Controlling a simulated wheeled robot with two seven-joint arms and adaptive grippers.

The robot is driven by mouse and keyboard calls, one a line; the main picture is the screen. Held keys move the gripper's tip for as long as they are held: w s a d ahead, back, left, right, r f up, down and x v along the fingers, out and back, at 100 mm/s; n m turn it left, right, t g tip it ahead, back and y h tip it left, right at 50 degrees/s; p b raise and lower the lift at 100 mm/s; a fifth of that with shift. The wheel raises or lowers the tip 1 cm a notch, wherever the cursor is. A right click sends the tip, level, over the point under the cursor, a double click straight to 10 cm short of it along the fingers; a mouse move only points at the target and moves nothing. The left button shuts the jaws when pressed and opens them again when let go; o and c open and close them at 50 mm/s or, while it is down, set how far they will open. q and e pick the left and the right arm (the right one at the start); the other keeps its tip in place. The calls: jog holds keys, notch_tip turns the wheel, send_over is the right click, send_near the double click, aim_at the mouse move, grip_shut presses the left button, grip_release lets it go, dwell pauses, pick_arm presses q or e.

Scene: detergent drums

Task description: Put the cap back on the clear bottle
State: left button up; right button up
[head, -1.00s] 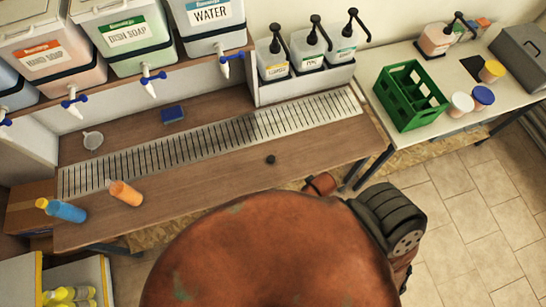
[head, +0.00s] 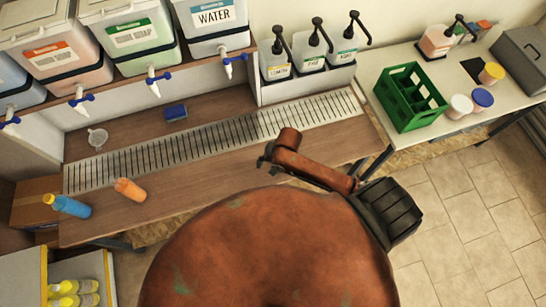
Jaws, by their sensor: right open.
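The small dark cap seen earlier on the counter's front strip is now hidden by my right arm and gripper. My right gripper (head: 265,161) is over that part of the counter, open, with its dark fingers pointing left and down. I cannot tell whether it touches the cap. My left gripper is out of view.
A blue bottle with a yellow cap (head: 67,206) is at the counter's left end. A funnel (head: 97,138) and blue sponge (head: 176,112) lie behind the metal grate (head: 215,140). A green crate (head: 411,97) stands on the right table. The counter between bottle and gripper is clear.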

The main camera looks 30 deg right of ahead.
jog(key=m, duration=0.1)
jog(key=w+d+r+m, duration=0.1)
jog(key=w+m+g, duration=0.1)
jog(key=shift+w+d+r+h, duration=0.2)
jog(key=shift+d+r+h, duration=0.05)
jog(key=shift+r+h, duration=0.15)
jog(key=d+m, duration=0.1)
jog(key=w+d+r+m, duration=0.1)
jog(key=m, duration=0.1)
jog(key=d+r+m+g+h, duration=0.1)
jog(key=shift+w+d+m+p, duration=0.2)
jog(key=shift+d+m+p, duration=0.1)
jog(key=shift+w+d+r+m, duration=0.1)
jog(key=shift+d+r+m, duration=0.1)
jog(key=shift+d+m, duration=0.35)
jog(key=shift+a, duration=0.1)
jog(key=shift+f, duration=0.1)
jog(key=shift+f, duration=1.25)
